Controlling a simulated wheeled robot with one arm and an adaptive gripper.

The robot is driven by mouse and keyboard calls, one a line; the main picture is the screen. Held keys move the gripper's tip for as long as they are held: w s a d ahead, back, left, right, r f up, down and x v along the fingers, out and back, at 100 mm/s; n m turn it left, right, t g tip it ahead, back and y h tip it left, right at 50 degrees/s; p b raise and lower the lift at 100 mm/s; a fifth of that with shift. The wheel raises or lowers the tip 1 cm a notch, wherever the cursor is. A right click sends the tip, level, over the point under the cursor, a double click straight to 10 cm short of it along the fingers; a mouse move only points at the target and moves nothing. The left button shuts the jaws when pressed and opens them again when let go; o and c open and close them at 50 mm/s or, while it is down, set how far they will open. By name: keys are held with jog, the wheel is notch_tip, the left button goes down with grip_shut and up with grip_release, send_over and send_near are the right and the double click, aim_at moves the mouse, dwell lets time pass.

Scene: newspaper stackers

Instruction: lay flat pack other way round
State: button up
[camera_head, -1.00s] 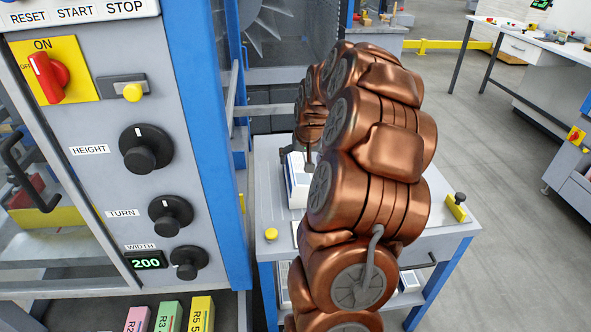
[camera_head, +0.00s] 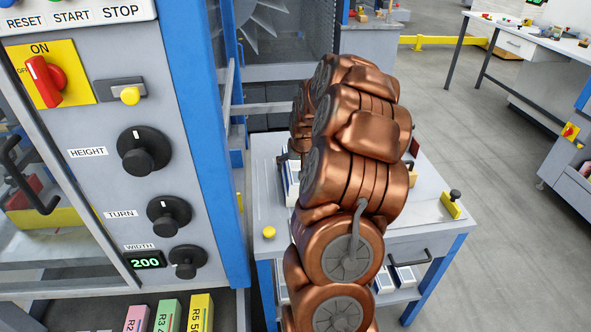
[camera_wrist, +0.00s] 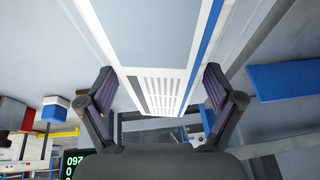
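A white pack (camera_wrist: 160,45) with a broad light-grey panel, a striped grille and a blue stripe fills the upper middle of the wrist view. My gripper (camera_wrist: 160,75) has its two dark fingers wide apart, one on each side of this pack. The fingertips are close to its long edges; I cannot tell whether they press on it. In the head view my copper arm hides the gripper. A white-and-blue pack (camera_head: 291,184) shows partly beside the arm, on the light-grey table (camera_head: 272,212). I cannot tell whether both views show the same pack.
The machine panel (camera_head: 100,185) with knobs stands close on the left, by its blue post (camera_head: 208,150). The table has a yellow knob (camera_head: 268,232) and a yellow stop (camera_head: 450,205). More packs (camera_head: 402,277) lie on the shelf below. Open floor (camera_head: 510,240) lies to the right.

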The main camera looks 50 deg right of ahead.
aim_at(293, 166)
jog(key=c, duration=1.5)
jog(key=shift+r+b, duration=0.35)
jog(key=shift+r, duration=1.3)
jog(key=shift+a+r, duration=0.1)
jog(key=shift+r, duration=0.1)
jog(key=shift+s+a, duration=0.5)
jog(key=shift+a, duration=0.35)
jog(key=s+a, duration=0.2)
jog(key=a, duration=0.2)
jog(key=s+a+r+b, duration=0.1)
jog(key=s+a, duration=0.1)
jog(key=a, duration=0.2)
jog(key=s+a+b, duration=0.1)
jog(key=s+a, duration=0.1)
jog(key=a, duration=0.2)
jog(key=shift+s+a+r, duration=0.1)
jog(key=shift+s+r, duration=0.05)
jog(key=shift+s, duration=0.15)
